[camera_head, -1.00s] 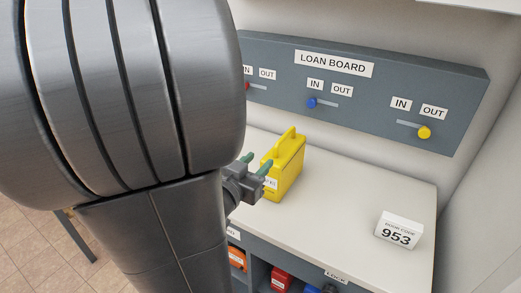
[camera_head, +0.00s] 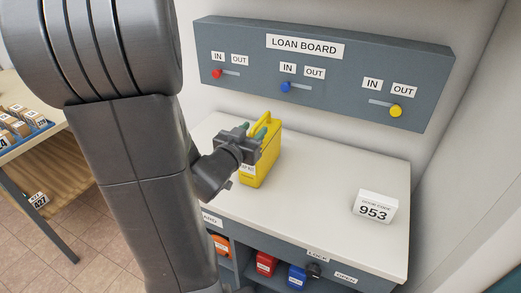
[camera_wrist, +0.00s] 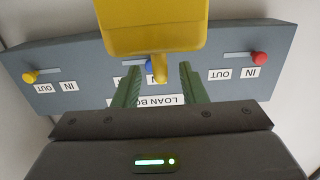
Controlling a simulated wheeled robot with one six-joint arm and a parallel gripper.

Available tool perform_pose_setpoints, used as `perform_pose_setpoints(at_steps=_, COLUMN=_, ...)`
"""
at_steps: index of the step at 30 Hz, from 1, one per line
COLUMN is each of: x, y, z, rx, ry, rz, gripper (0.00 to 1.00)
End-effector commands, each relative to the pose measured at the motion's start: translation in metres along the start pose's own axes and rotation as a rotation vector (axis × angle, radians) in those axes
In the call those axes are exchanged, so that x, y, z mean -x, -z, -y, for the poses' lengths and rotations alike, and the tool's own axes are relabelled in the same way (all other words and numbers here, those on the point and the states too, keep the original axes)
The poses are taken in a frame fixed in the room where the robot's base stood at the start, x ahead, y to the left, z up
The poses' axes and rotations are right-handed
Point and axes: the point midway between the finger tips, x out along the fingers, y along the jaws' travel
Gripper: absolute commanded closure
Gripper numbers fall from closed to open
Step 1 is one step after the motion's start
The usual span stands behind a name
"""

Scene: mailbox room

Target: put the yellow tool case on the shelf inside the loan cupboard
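The yellow tool case (camera_head: 259,162) stands upright on the white counter, its handle on top. My gripper (camera_head: 252,130) is at the case's upper left, level with the handle, and partly covers it. In the wrist view, which is upside down, the case (camera_wrist: 150,28) fills the top middle. The green fingers of my gripper (camera_wrist: 160,78) are apart, and the handle's end shows between their tips; I cannot tell whether either finger touches it. The loan cupboard (camera_head: 330,272) under the counter shows an open front with red (camera_head: 265,263) and blue (camera_head: 297,277) cases inside.
A lock knob (camera_head: 313,270) sits on the cupboard's top edge by an OPEN label. A white 953 door code sign (camera_head: 374,206) stands on the counter's right. The loan board (camera_head: 320,75) with its sliders is on the wall behind. A table (camera_head: 50,150) stands at the left.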

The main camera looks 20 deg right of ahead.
Motion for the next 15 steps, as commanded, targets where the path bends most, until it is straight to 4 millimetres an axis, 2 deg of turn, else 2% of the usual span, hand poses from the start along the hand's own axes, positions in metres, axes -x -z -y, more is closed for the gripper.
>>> perform_pose_setpoints(at_steps=7, x=-0.033, y=0.002, z=0.001, rx=0.001, ry=-0.002, rz=0.001, gripper=0.62)
perform_pose_setpoints(at_steps=15, x=-0.041, y=0.002, z=0.001, rx=0.000, ry=0.000, rz=0.000, gripper=0.62)
